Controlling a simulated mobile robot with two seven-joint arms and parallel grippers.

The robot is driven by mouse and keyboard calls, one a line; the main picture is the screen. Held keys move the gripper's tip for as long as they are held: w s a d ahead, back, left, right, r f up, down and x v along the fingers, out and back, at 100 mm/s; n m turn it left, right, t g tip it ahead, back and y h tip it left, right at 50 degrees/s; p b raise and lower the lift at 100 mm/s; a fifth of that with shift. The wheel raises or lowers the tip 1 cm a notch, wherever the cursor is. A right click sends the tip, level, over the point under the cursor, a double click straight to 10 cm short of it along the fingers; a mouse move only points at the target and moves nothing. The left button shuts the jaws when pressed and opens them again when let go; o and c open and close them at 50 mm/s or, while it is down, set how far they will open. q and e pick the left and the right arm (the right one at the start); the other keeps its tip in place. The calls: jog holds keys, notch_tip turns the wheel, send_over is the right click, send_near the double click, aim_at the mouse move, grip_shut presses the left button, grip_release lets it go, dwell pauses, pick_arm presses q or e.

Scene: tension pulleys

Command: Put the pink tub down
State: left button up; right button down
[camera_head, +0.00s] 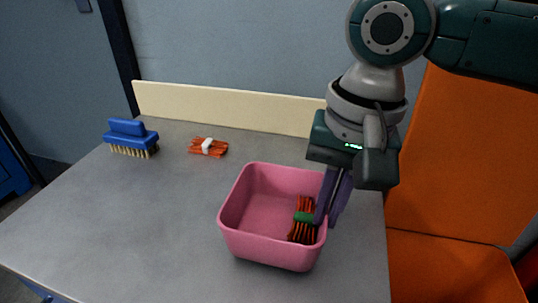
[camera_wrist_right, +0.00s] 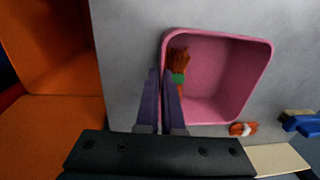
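The pink tub (camera_head: 268,247) is upright over the right part of the grey table, on it or just above it; I cannot tell which. A bundle of orange-red sticks with a green band (camera_head: 304,218) lies inside it, against the right side. My right gripper (camera_head: 330,212) points down at the tub's right wall, its purple fingers close together with the wall between them. In the right wrist view the fingers (camera_wrist_right: 161,92) straddle the rim of the tub (camera_wrist_right: 219,34). My left gripper is not in view.
A blue brush (camera_head: 130,136) and an orange bundle with a white band (camera_head: 209,147) lie at the table's back left. A cream board (camera_head: 225,107) runs along the back edge. An orange chair (camera_head: 450,190) stands at the right. The table's left and front are clear.

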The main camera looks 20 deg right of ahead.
notch_tip(320, 180, down, 2)
jog(key=shift+f, duration=0.1)
jog(key=c, duration=1.5)
grip_release()
jog(key=shift+f, duration=0.1)
jog(key=o, duration=0.4)
jog(key=shift+o, duration=0.2)
